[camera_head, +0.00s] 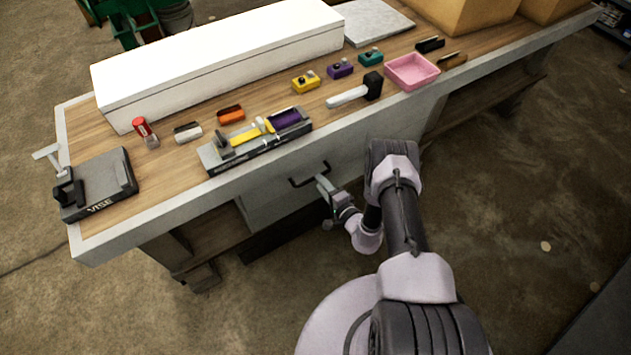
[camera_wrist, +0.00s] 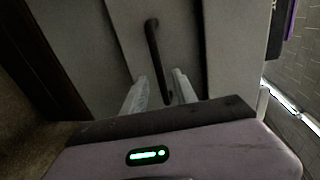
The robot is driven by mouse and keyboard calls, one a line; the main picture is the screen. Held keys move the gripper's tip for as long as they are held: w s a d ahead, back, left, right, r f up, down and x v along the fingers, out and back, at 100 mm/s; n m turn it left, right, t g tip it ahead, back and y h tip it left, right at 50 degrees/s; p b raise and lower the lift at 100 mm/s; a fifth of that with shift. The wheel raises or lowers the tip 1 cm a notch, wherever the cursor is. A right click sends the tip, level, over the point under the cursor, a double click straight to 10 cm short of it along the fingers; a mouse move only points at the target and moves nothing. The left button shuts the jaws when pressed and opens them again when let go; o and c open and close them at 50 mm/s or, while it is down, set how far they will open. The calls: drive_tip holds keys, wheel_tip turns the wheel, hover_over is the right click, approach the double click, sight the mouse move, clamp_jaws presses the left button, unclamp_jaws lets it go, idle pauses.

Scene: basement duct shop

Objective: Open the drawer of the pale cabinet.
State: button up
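The pale cabinet's drawer front (camera_head: 273,202) is below the workbench top, and it looks shut. Its dark bar handle (camera_head: 304,183) stands out from the front. In the wrist view the handle (camera_wrist: 153,48) runs down the pale drawer front (camera_wrist: 182,40). My gripper (camera_head: 322,180) is at the right part of the handle in the head view. In the wrist view my gripper (camera_wrist: 161,76) is open, with one pale finger on each side of the handle bar. Small gaps show between the bar and the fingers; the handle's near end is partly hidden.
The workbench top (camera_head: 175,180) overhangs the drawer. On it are a vise (camera_head: 105,180), a long white box (camera_head: 220,60), a hammer (camera_head: 350,95), a pink tray (camera_head: 412,72) and several small items. Open shelf space lies beside the drawer. The floor (camera_head: 530,200) at right is clear.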

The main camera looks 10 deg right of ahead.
drive_tip(key=b+x, duration=0.1)
drive_tip(key=x, duration=0.3)
drive_tip(key=shift+w+a, duration=0.1)
drive_tip(key=shift+w, duration=0.1)
clamp_jaws()
idle(1.2)
